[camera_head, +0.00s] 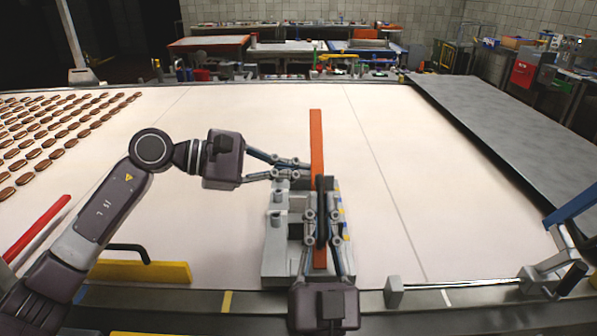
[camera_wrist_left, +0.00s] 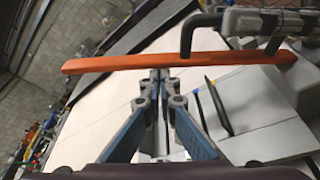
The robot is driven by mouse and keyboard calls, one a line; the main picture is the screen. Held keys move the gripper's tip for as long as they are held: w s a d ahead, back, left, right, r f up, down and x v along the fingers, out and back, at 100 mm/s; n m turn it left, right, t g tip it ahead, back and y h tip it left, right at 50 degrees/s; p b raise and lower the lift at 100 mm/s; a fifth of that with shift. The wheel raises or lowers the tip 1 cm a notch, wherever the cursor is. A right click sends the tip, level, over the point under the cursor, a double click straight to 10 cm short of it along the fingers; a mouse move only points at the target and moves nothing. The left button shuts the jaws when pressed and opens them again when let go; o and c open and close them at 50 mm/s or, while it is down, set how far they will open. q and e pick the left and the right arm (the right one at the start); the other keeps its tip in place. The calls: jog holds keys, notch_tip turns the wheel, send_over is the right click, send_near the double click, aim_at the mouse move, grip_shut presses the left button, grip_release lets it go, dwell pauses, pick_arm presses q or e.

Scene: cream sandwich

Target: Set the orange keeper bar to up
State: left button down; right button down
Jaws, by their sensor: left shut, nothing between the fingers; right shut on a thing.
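The long orange keeper bar (camera_head: 317,140) runs away from me over a grey block fixture (camera_head: 275,235) in the head view. It lies across the top of the left wrist view (camera_wrist_left: 130,63). A black handle (camera_head: 321,190) stands on the bar; it shows as a dark bent rod in the left wrist view (camera_wrist_left: 187,35). My right gripper (camera_head: 322,214) is shut on this handle. My left gripper (camera_head: 308,170) is shut and empty, its tips (camera_wrist_left: 160,76) close beside the bar; I cannot tell if they touch. My right fingers hide part of the bar.
A yellow block (camera_head: 150,271) with a black handle lies left, near my left arm. Rows of brown sandwich biscuits (camera_head: 50,130) cover the far left. A grey metal plate (camera_head: 500,110) lies right. The pale surface around the fixture is mostly clear.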

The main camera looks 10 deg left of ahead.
jog(key=shift+f, duration=0.3)
jog(key=shift+w, duration=0.1)
pick_arm(q)
jog(key=shift+s+d+r+m, duration=0.1)
jog(key=shift+s+r+m, duration=0.05)
jog(key=shift+s+r, duration=0.3)
jog(key=shift+s+d+r+m, duration=0.15)
jog(key=shift+s+r, duration=0.1)
jog(key=shift+r, duration=0.3)
pick_arm(e)
jog(key=c, duration=2)
grip_release()
jog(key=shift+r, duration=0.1)
jog(key=shift+c, duration=0.2)
pick_arm(q)
jog(key=shift+w+a+f, duration=0.15)
pick_arm(e)
jog(key=shift+r, duration=0.1)
jog(key=shift+s, duration=0.2)
